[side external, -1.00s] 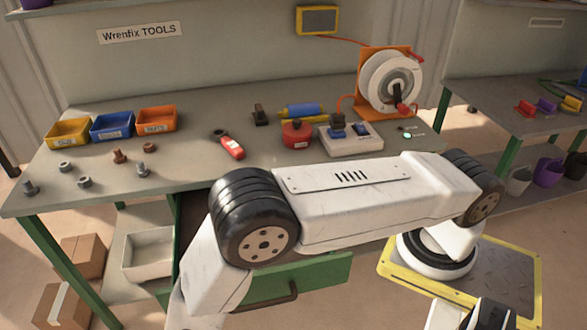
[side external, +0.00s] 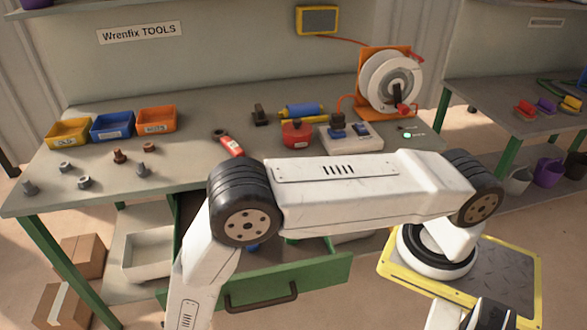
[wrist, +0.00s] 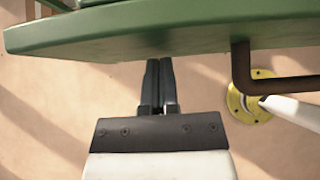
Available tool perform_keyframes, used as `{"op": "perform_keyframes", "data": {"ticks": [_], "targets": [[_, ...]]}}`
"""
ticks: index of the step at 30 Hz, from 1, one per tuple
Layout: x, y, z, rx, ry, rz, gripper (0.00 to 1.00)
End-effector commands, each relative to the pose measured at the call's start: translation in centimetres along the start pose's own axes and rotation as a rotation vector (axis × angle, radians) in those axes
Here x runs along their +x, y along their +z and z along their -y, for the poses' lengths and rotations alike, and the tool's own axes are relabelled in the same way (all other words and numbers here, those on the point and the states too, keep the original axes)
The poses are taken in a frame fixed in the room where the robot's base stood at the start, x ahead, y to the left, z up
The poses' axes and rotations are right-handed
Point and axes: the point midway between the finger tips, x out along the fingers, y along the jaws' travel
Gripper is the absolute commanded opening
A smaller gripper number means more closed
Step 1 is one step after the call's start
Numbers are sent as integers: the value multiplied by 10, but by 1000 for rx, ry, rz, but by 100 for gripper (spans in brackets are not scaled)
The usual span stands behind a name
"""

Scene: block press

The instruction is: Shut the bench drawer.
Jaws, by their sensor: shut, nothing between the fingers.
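The bench drawer stands open, pulled out from under the bench. Its green front (side external: 318,278) and dark handle (side external: 262,301) show in the side view, and part of its inside shows behind my arm. In the wrist view the green front (wrist: 90,42) crosses the top, and the dark handle (wrist: 285,86) is to the right of my gripper. My gripper (wrist: 159,64) is shut and empty. Its fingertips are at the edge of the drawer front in the picture; I cannot tell whether they touch it. In the side view my gripper is out of frame.
The bench top (side external: 200,170) holds yellow, blue and orange bins (side external: 157,120), bolts and nuts, a red tool (side external: 231,146), a red tin (side external: 297,134) and a reel (side external: 390,82). Cardboard boxes (side external: 80,256) and a pale bin (side external: 147,256) sit below at left.

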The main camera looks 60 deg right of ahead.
Motion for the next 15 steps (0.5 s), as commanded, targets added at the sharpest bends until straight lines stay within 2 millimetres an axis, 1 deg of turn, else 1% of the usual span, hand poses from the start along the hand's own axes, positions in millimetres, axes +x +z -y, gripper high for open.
{"op": "perform_keyframes", "data": {"ticks": [5,8,11,15], "targets": [[3,4,0,1,-1,0,0],[9,9,0,2,-2,1,0],[18,18,0,3,-4,1,0],[36,36,1,3,-4,1,0]]}}
